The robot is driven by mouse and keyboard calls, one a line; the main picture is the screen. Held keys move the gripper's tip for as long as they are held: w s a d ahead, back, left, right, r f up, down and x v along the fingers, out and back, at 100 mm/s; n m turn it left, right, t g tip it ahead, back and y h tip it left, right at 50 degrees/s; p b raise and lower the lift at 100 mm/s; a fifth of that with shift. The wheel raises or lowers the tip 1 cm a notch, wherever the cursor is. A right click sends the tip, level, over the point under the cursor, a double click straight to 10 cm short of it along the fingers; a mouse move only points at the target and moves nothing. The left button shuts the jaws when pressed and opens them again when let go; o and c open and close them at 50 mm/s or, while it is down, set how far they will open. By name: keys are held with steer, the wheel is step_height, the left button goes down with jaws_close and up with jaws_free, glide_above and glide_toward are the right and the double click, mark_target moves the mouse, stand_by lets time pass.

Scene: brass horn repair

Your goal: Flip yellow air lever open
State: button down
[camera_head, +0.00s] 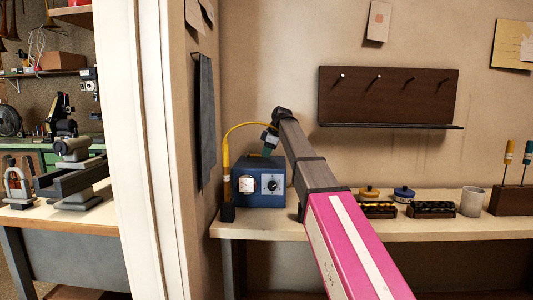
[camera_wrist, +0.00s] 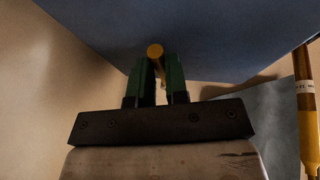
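The yellow air lever (camera_wrist: 155,50) shows in the wrist view as a round yellow end with a thin stem, against the underside or face of a blue surface. My gripper (camera_wrist: 160,68) has its two green fingers on either side of it, close together with a narrow gap. I cannot tell whether they press on it. In the head view my gripper (camera_head: 270,142) is just above the back of the blue box (camera_head: 262,198), which has a gauge and a black dial on its front. The lever is hidden there by my arm and the box.
A yellow handpiece (camera_head: 226,165) stands in a dark holder left of the box; its yellow hose (camera_head: 245,125) arches to near my gripper. The bench (camera_head: 400,228) holds tins, small racks and a grey cup (camera_head: 472,201) to the right. A white post (camera_head: 155,150) stands left.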

steer(key=shift+s, duration=0.15)
steer(key=s+m, duration=0.1)
steer(key=m+t, duration=0.1)
steer(key=s+m, duration=0.1)
steer(key=shift+s+a+h, duration=0.3)
steer(key=shift+h, duration=0.1)
steer(key=s+m, duration=0.1)
steer(key=a+m+t+h, duration=0.1)
steer(key=m, duration=0.1)
steer(key=s+a+m, duration=0.1)
steer(key=m, duration=0.1)
steer(key=shift+s+h, duration=0.3)
steer(key=a+m, duration=0.1)
steer(key=s+a+m+h, duration=0.1)
steer(key=m, duration=0.1)
steer(key=shift+s+m+t+h, duration=0.2)
steer(key=shift+m+t+h, duration=0.1)
steer(key=shift+t, duration=0.1)
steer(key=shift+s+a+m+h, duration=0.2)
steer(key=shift+a+m+h, duration=0.3)
steer(key=shift+a+m, duration=0.45)
steer(key=shift+s+a+m+h, duration=0.2)
steer(key=shift+a+m+h, duration=0.35)
steer(key=shift+m, duration=0.7)
steer(key=shift+a, duration=0.1)
steer(key=c, duration=1.1)
jaws_free()
